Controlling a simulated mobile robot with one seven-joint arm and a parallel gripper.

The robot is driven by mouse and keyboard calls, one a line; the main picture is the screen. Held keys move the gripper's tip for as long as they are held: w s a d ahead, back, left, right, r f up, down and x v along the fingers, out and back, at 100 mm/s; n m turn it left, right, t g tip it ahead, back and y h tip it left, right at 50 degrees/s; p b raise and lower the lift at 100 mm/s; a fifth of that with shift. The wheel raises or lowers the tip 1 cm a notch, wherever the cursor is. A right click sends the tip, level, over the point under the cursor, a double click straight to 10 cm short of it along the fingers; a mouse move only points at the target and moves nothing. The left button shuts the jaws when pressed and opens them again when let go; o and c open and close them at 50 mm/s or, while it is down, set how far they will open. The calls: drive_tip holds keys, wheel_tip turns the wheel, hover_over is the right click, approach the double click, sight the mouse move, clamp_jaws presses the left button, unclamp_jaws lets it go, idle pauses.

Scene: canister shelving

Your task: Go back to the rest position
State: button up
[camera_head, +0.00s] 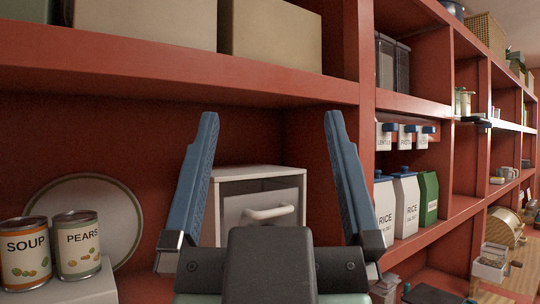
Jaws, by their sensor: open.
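My gripper (268,125) is in the middle of the camera_head view, in front of the red shelving (290,92). Its two blue fingers stand wide apart and point up and forward. Nothing is held between them. Behind the fingers, inside the shelf bay, stands a white box-like unit (232,176) with a light handle (270,213). The gripper's dark body hides the lower part of this unit.
At the left, a soup can (25,258) and a pears can (78,247) stand on a pale block (75,292), before a round plate (122,208). Boxes (270,35) fill the upper shelf.

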drive_tip(key=shift+s+r, duration=0.25)
